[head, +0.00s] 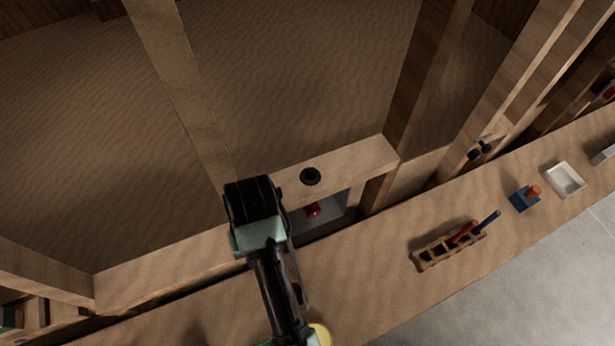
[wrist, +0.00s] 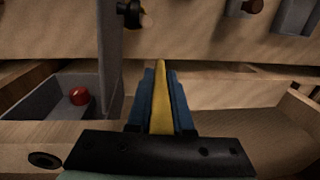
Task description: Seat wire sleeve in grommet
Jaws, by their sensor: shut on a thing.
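The wire sleeve appears to be the long yellow piece (wrist: 159,100) in the wrist view. My gripper (wrist: 160,78) has blue fingers shut on it, one on each side. The grommet appears to be the black ring with a dark hole (head: 310,177), set in the wooden rail in the head view. It also shows at the lower left of the wrist view (wrist: 45,160), apart from the sleeve. In the head view my wrist stands over the rail, left of the grommet, and hides my fingertips and the sleeve.
A grey bin (head: 332,210) with a red ball (head: 312,210) sits below the rail. Upright wooden posts (head: 185,95) flank the rail. On the front ledge are a wooden rack (head: 430,257) with red and blue tools, a blue block (head: 521,200) and a white tray (head: 563,180).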

